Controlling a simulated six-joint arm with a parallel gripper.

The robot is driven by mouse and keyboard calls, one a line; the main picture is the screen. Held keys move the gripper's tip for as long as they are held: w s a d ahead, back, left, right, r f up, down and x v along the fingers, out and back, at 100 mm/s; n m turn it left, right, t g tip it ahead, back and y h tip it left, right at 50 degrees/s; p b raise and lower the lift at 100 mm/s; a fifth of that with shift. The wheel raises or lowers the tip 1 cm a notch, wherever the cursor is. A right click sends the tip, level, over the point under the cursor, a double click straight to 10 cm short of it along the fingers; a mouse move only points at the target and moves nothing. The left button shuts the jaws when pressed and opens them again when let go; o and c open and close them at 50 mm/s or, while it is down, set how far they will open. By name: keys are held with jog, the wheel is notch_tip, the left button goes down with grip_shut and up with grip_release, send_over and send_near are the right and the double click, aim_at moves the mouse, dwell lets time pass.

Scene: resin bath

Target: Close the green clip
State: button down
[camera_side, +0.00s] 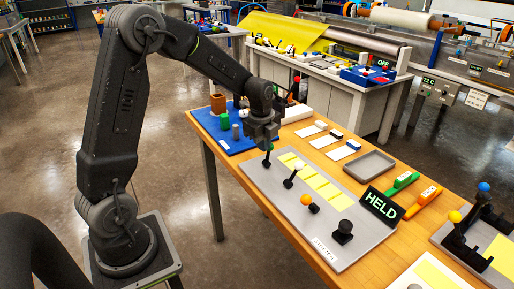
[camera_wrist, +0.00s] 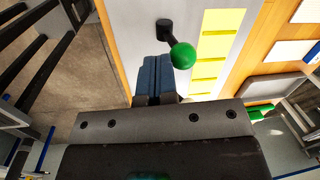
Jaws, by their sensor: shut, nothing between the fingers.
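The green clip shows in the wrist view as a black base with a short black arm ending in a green ball (camera_wrist: 184,56), on the grey plate. My gripper (camera_wrist: 156,62) has its blue fingers together and empty, just beside and below the ball in that view. I cannot tell whether they touch. In the side view my gripper (camera_side: 267,146) points down over the far left end of the grey plate (camera_side: 275,185). A black clip arm (camera_side: 267,160) stands right below it, its ball mostly hidden by the gripper.
On the same plate are a white-ball clip (camera_side: 289,183), an orange-ball clip (camera_side: 312,206), a black knob (camera_side: 343,232) and yellow strips (camera_side: 325,188). A HELD sign (camera_side: 383,206), a grey tray (camera_side: 369,166), and green (camera_side: 402,182) and orange (camera_side: 425,200) handled items lie right.

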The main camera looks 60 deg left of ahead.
jog(key=w+g, duration=0.2)
jog(key=g, duration=0.1)
jog(key=shift+w, duration=0.8)
